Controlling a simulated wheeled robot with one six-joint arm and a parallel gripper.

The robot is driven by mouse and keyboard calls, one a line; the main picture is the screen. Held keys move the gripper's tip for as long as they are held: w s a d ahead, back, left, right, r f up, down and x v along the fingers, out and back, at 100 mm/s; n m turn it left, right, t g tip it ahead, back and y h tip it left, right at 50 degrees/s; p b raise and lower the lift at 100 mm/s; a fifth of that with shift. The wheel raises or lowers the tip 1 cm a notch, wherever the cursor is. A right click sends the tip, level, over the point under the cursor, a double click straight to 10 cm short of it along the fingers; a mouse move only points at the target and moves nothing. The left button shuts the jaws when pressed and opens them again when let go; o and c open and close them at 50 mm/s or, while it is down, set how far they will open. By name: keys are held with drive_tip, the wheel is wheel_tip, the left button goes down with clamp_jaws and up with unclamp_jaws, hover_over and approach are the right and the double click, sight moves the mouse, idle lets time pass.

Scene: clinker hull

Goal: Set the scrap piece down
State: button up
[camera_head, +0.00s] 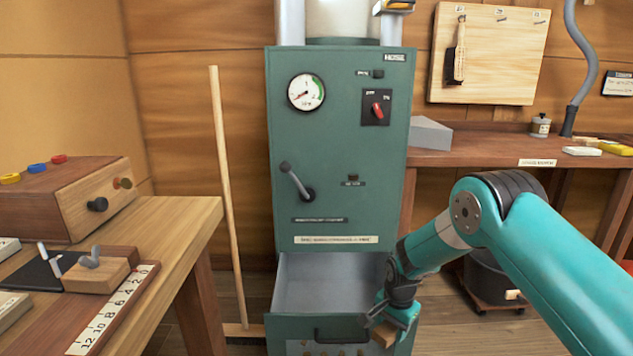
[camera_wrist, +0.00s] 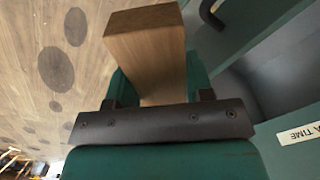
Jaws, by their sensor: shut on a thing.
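The scrap piece is a plain brown wooden block (camera_head: 383,335), partly hidden by my fingers in the head view. My gripper (camera_head: 392,320) is shut on it, at the right front corner of the open drawer (camera_head: 330,280). In the wrist view the block (camera_wrist: 145,45) sticks out beyond my gripper (camera_wrist: 155,88), between its two green fingers. Wooden floor shows beneath and left of the block, with the green drawer side to its right. I cannot tell whether the block touches anything else.
The green cabinet (camera_head: 340,215) has a gauge, a red switch and a lever. A wooden pole (camera_head: 226,190) leans at its left. A workbench (camera_head: 170,235) with a ruler and blocks stands left. A dark bin (camera_head: 490,280) is under the right bench (camera_head: 480,160).

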drive_tip(key=s+d+f+n+b, duration=0.9)
drive_tip(key=d+f+b, duration=0.2)
drive_tip(key=b, duration=0.5)
drive_tip(key=s+r+p, duration=0.4)
drive_tip(key=r+p, duration=1.4)
drive_tip(key=p, duration=0.1)
drive_tip(key=s+r+p, duration=0.4)
drive_tip(key=r+p, duration=1.4)
drive_tip(key=p, duration=0.1)
drive_tip(key=shift+s, duration=0.2)
drive_tip(key=shift+a+f, duration=0.1)
